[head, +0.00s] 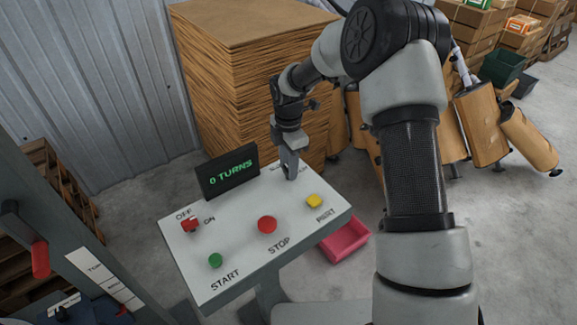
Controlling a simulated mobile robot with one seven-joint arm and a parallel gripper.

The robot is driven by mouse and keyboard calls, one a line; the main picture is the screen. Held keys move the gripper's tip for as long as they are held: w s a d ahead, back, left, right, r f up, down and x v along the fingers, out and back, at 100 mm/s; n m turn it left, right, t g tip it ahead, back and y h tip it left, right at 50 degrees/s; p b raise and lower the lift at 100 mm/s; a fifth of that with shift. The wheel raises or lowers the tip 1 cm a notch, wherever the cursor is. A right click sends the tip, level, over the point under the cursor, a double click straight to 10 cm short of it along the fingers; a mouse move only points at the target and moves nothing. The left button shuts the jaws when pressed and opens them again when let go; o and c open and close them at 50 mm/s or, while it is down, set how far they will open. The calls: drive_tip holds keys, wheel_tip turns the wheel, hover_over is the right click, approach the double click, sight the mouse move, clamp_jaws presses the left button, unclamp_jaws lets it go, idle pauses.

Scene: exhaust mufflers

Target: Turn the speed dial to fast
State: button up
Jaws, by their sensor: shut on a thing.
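My gripper (289,172) points down at the back right of the white control panel (240,236), with its fingers closed together at the panel top. The speed dial is hidden behind the fingers, which are shut on it. Part of a small label shows beside the fingers, too small and covered to read. I cannot tell which way the dial points.
The panel also carries a display (228,172) reading "0 TURNS", a red OFF/ON switch (190,224), a green START button (215,260), a red STOP button (267,224) and a yellow button (314,200). A cardboard stack (235,80) stands behind. A pink bin (345,242) lies below right.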

drive_tip(key=m+b, duration=0.1)
drive_tip(key=m, duration=0.3)
drive_tip(key=m+b, duration=0.1)
drive_tip(key=m, duration=0.3)
drive_tip(key=shift+b, duration=0.3)
drive_tip(key=m+b, duration=0.1)
drive_tip(key=m, duration=0.3)
drive_tip(key=shift+m, duration=0.3)
drive_tip(key=shift+m+b, duration=0.35)
drive_tip(key=shift+m, duration=1.45)
drive_tip(key=o, duration=1.1)
drive_tip(key=shift+r, duration=0.1)
